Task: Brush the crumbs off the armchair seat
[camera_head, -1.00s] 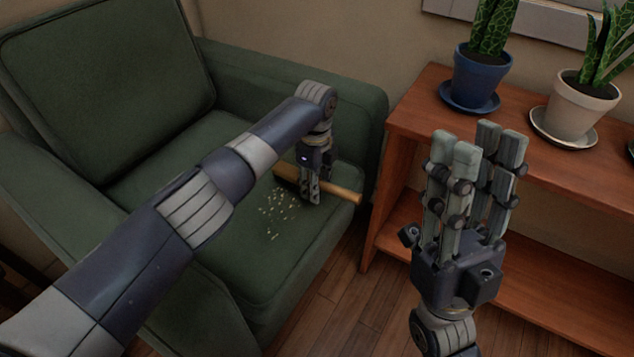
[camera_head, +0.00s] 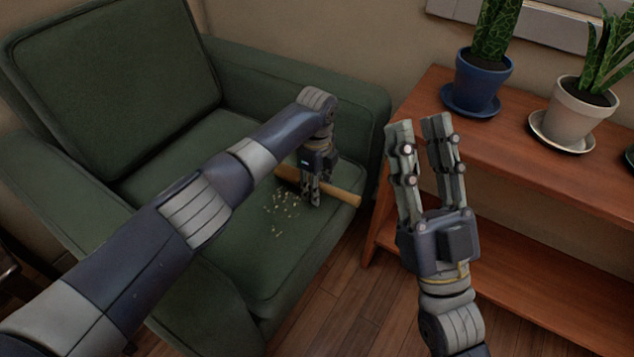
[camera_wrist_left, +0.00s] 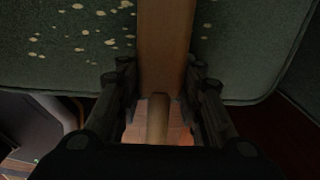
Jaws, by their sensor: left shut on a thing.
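The green armchair seat (camera_head: 215,160) bears a patch of pale crumbs (camera_head: 281,205) near its front. My left gripper (camera_head: 311,200) is low over the seat, just right of the crumbs, shut on a wooden brush (camera_head: 345,196). The brush lies crosswise at the seat, one end toward the front edge. In the left wrist view the brush (camera_wrist_left: 165,45) runs between the fingers, with most crumbs (camera_wrist_left: 85,32) left of it and a few right. Its bristles are hidden. My right gripper (camera_head: 418,125) is raised, open and empty, in front of the wooden shelf.
The wooden shelf (camera_head: 500,150) stands right of the armchair and holds a blue plant pot (camera_head: 482,75) and a cream pot (camera_head: 580,108) on saucers. The chair's arm (camera_head: 355,110) rises behind my left gripper. Bare wooden floor (camera_head: 345,290) lies in front.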

